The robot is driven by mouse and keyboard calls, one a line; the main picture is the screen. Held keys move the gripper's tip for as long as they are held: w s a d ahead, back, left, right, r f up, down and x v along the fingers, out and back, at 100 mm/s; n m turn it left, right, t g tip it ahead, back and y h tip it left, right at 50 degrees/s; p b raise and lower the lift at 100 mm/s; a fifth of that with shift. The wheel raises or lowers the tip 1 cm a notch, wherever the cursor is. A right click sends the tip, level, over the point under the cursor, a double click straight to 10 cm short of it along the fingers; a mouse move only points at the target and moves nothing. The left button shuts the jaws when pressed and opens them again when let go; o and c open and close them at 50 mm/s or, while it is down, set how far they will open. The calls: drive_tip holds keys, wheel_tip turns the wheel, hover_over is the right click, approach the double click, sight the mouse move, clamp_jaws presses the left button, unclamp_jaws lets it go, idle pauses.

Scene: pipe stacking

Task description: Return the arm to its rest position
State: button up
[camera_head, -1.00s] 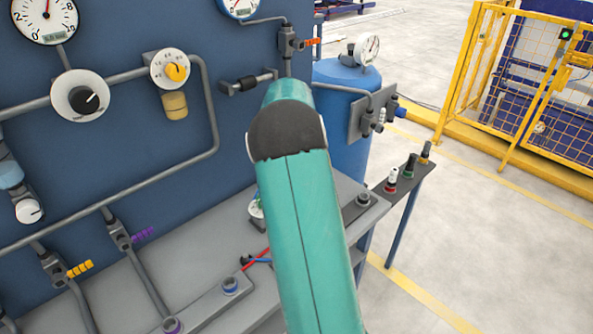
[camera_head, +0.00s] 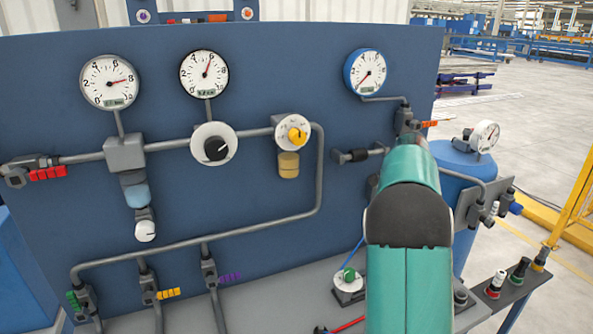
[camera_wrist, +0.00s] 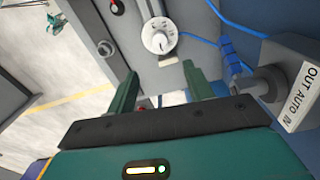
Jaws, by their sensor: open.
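My teal arm (camera_head: 408,230) rises at the right of the head view, in front of the blue panel and the grey bench. It hides its own far end, so my gripper is not visible there. In the wrist view my gripper (camera_wrist: 160,84) shows two green fingers spread apart with nothing between them. Beyond the fingers is a white round dial (camera_wrist: 158,38) on a grey plate. A grey box (camera_wrist: 298,85) marked OUT AUTO IN sits close to the right finger; I cannot tell whether they touch.
The blue panel (camera_head: 60,130) carries gauges, pipes and coloured valves. A blue tank (camera_head: 455,195) stands right of my arm, near a small side shelf (camera_head: 515,290) with several knobs. A green-knobbed device (camera_head: 348,283) sits on the bench. Open floor (camera_head: 540,120) lies at the right.

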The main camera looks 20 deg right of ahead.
drive_tip(key=s+a+r+n+t, duration=0.1)
drive_tip(key=s+a+r+n, duration=0.2)
drive_tip(key=a, duration=0.5)
drive_tip(key=s+a+r+n+t, duration=0.1)
drive_tip(key=s+a+r+n, duration=0.2)
drive_tip(key=a, duration=0.4)
drive_tip(key=s+a+r+n+t, duration=0.1)
drive_tip(key=s+a+r+n, duration=0.25)
drive_tip(key=a, duration=0.45)
drive_tip(key=s+a+f+n+t, duration=0.1)
drive_tip(key=s+a+f+n, duration=0.1)
drive_tip(key=s+a+n, duration=0.2)
drive_tip(key=s+a+f+n+t, duration=0.1)
drive_tip(key=s+a+f+n, duration=0.1)
drive_tip(key=s+a+n, duration=0.3)
drive_tip(key=s+a, duration=0.4)
drive_tip(key=s, duration=0.2)
drive_tip(key=shift+s+a+f+t, duration=0.2)
drive_tip(key=shift+a+f+t, duration=0.1)
drive_tip(key=shift+d, duration=0.1)
